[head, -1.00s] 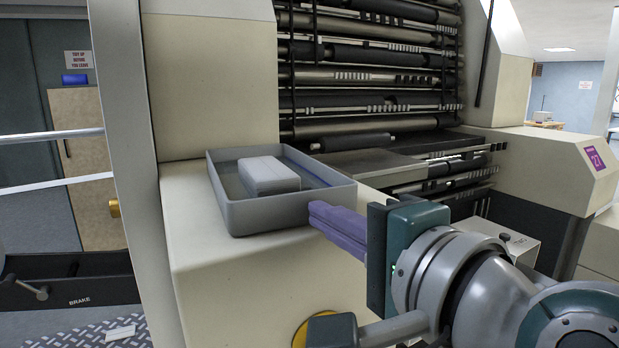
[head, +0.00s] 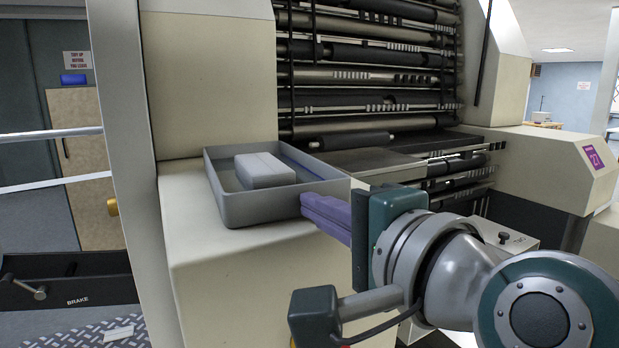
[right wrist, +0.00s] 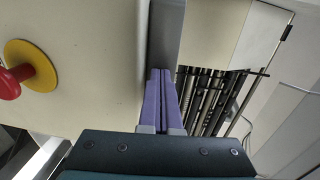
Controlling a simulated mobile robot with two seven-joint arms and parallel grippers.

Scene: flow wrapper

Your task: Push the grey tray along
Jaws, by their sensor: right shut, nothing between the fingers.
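The grey tray (head: 265,211) lies on the cream ledge of the machine in the head view, with a pale grey block (head: 264,170) inside it. My right gripper (head: 304,203) has purple fingers that are shut and empty. Their tips are at the tray's right wall near its front corner and appear to touch it. In the right wrist view the shut fingers (right wrist: 159,75) point at a grey surface, the tray's wall (right wrist: 165,38). My left gripper is not in view.
A red button on a yellow disc (right wrist: 30,65) shows in the right wrist view.

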